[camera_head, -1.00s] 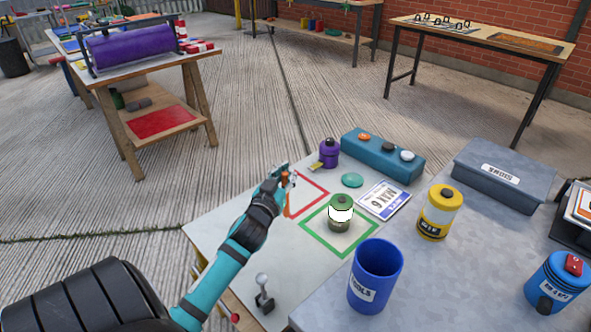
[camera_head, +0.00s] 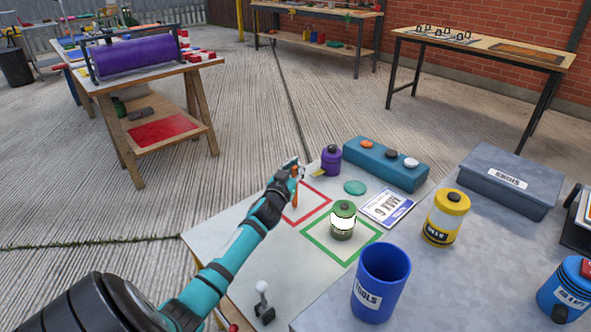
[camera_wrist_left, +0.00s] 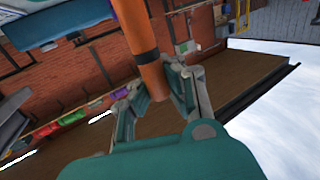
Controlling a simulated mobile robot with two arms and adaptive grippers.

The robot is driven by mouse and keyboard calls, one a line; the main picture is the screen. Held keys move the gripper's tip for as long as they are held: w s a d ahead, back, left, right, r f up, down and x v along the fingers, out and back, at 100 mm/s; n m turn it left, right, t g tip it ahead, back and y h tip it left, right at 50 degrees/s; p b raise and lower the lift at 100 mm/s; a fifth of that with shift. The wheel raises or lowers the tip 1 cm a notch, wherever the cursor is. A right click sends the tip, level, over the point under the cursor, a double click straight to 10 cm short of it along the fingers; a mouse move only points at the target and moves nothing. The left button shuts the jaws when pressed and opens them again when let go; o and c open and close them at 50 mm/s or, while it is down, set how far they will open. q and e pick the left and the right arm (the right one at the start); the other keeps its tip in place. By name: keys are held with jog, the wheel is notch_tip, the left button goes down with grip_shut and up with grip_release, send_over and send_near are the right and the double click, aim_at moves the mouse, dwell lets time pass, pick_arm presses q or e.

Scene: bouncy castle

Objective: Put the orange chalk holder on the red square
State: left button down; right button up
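The orange chalk holder (camera_head: 295,188) is in my left gripper (camera_head: 291,172), which is shut on it. In the left wrist view the holder (camera_wrist_left: 137,32) is an orange cylinder passing between the fingers (camera_wrist_left: 155,100). In the head view the holder hangs roughly upright over the left part of the red square (camera_head: 321,194), a red outline on the light tabletop. I cannot tell whether its lower end touches the table. My gripper and arm hide the square's left side. My right gripper is not in view.
A green square (camera_head: 362,250) holds a green jar (camera_head: 343,222) beside the red one. A blue cup (camera_head: 381,284) and yellow bottle (camera_head: 446,218) are right.

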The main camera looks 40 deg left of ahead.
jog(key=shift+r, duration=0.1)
pick_arm(q)
jog(key=c, duration=2)
grip_release()
jog(key=o, duration=0.5)
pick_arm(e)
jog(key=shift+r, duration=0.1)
pick_arm(q)
jog(key=shift+r, duration=0.1)
jog(key=shift+s+d, duration=0.1)
jog(key=shift+s, duration=0.1)
jog(key=p+v, duration=0.1)
jog(key=v, duration=1)
jog(key=shift+s+p, duration=0.3)
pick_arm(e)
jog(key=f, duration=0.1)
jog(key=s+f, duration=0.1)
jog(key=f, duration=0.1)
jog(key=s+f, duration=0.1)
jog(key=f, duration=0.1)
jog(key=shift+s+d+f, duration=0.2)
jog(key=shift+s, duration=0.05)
